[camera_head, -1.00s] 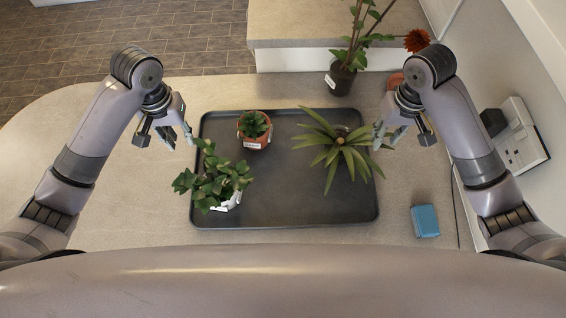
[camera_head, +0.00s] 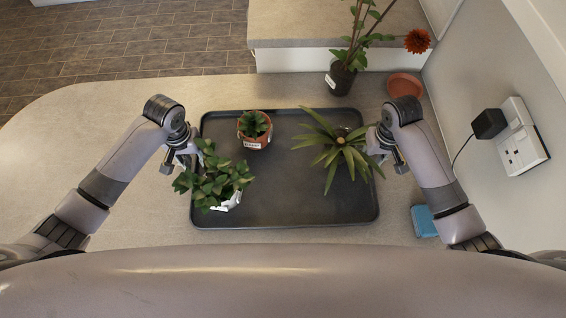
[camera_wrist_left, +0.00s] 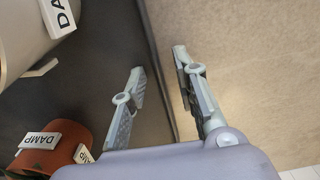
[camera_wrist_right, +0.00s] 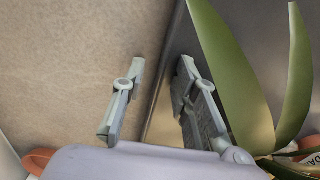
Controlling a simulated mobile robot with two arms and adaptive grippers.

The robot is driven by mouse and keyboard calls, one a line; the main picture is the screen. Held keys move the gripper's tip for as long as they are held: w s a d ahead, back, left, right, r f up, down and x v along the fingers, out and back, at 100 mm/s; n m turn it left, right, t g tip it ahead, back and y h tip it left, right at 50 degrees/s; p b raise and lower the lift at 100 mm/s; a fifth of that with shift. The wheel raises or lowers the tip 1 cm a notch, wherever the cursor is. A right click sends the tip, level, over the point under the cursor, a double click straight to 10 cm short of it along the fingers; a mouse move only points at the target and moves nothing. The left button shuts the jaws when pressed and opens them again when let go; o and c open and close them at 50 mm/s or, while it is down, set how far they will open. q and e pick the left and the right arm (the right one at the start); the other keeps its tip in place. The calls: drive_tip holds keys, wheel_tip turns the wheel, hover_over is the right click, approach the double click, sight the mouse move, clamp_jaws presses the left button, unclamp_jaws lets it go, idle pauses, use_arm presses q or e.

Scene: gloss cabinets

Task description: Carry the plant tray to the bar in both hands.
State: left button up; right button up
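The dark plant tray (camera_head: 282,196) lies on the counter and bears a leafy plant (camera_head: 213,183) in a white pot, a small plant in a red pot (camera_head: 256,142), and a spiky long-leaved plant (camera_head: 343,155). My left gripper (camera_head: 189,153) is at the tray's left edge; in the left wrist view its fingers (camera_wrist_left: 158,62) are open, one on each side of the rim. My right gripper (camera_head: 376,144) is at the right edge; in the right wrist view its fingers (camera_wrist_right: 161,65) are open with the rim between them. Contact with the rim cannot be told.
A tall red-flowered plant (camera_head: 342,78) and an empty terracotta saucer (camera_head: 404,85) stand behind the tray. A blue box (camera_head: 423,221) is at right, close to my right arm. A socket with a black plug (camera_head: 489,123) is on the right wall. The counter's left side is clear.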

use_arm(q)
drive_tip(key=shift+c, duration=0.4)
use_arm(e)
drive_tip(key=shift+c, duration=0.4)
use_arm(q)
clamp_jaws()
use_arm(e)
clamp_jaws()
use_arm(q)
drive_tip(key=shift+r, duration=0.1)
use_arm(e)
drive_tip(key=shift+r, duration=0.1)
